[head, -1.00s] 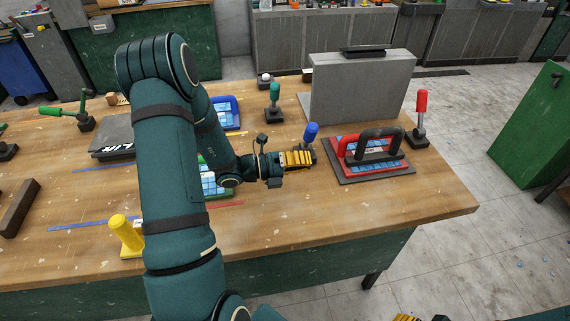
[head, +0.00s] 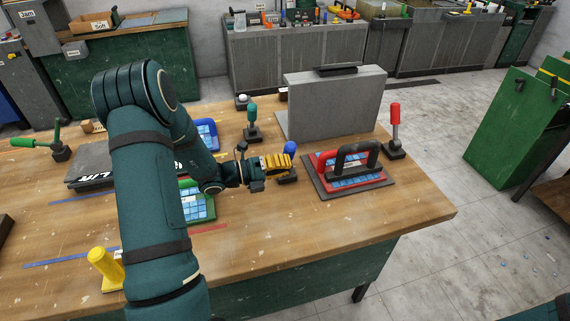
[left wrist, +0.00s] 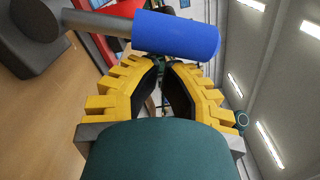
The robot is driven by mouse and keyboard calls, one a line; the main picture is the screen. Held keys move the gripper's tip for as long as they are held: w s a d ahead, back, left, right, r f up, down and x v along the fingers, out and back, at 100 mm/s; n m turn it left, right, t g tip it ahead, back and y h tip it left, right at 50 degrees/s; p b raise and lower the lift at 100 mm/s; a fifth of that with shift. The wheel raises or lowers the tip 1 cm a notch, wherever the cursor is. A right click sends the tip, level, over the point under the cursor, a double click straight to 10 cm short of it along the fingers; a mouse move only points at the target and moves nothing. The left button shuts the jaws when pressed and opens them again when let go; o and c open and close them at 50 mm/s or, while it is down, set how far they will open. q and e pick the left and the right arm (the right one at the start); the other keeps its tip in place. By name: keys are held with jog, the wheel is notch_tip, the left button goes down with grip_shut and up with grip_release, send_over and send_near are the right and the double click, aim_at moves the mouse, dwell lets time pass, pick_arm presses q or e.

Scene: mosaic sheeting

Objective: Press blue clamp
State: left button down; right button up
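The blue clamp has a blue handle (head: 291,146) on a dark base (head: 287,178), on the wooden bench left of the red tool. My left gripper (head: 290,163) is right beside the handle and hides its lower part. In the left wrist view the blue handle (left wrist: 176,35) lies across the picture just beyond the left fingertips (left wrist: 166,64), its grey shaft and dark base to the left. The yellow left fingers come together at their tips and hold nothing. I cannot tell whether they touch the handle. My right gripper is out of view.
A red-framed tool with a black handle (head: 350,149) lies on a dark mat to the right. A red clamp (head: 395,124), a green clamp (head: 252,116) and a large grey block (head: 335,105) stand behind. A yellow handle (head: 103,262) stands front left.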

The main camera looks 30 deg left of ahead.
pick_arm(q)
jog(key=w+a+r+n+p, duration=0.3)
jog(key=w+a+n+p, duration=0.2)
jog(key=p, duration=0.5)
jog(key=shift+w+a+n+p, duration=0.15)
jog(key=shift+a+n+p, duration=0.15)
jog(key=shift+a+n, duration=0.55)
jog(key=shift+d, duration=0.15)
dwell(0.4)
